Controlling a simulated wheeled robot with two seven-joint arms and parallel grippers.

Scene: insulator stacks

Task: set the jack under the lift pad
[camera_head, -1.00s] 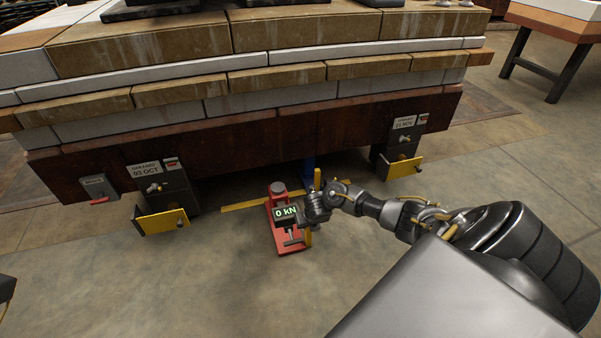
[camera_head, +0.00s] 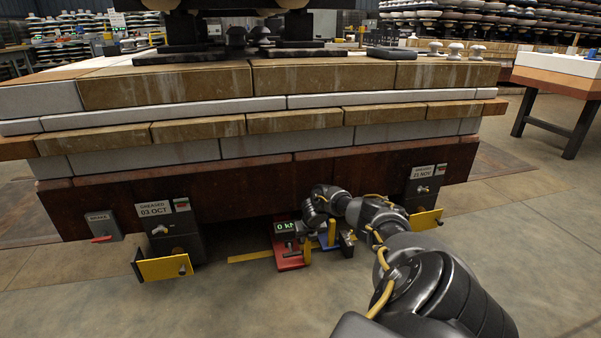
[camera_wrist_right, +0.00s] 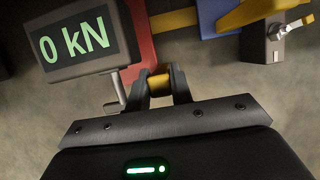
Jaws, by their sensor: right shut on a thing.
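The jack (camera_head: 288,258) is a red unit with a small screen reading 0 kN (camera_head: 285,227). It stands on the floor at the lower edge of the dark red-brown car body (camera_head: 250,195). In the right wrist view the screen (camera_wrist_right: 77,47) is large at upper left, with part of the red frame (camera_wrist_right: 140,35) beside it. My right gripper (camera_wrist_right: 159,82) is shut on a yellow handle (camera_wrist_right: 159,80) beside the jack's frame. In the head view this gripper (camera_head: 307,240) is partly hidden by its own arm. I cannot make out the lift pad. My left gripper is not in view.
A blue piece (camera_head: 325,240) with a yellow bar and black block stands right of the jack. A yellow floor strip (camera_head: 250,257) meets the jack. Yellow brackets (camera_head: 163,268) (camera_head: 426,219) stick out on both sides. Floor in front is clear.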

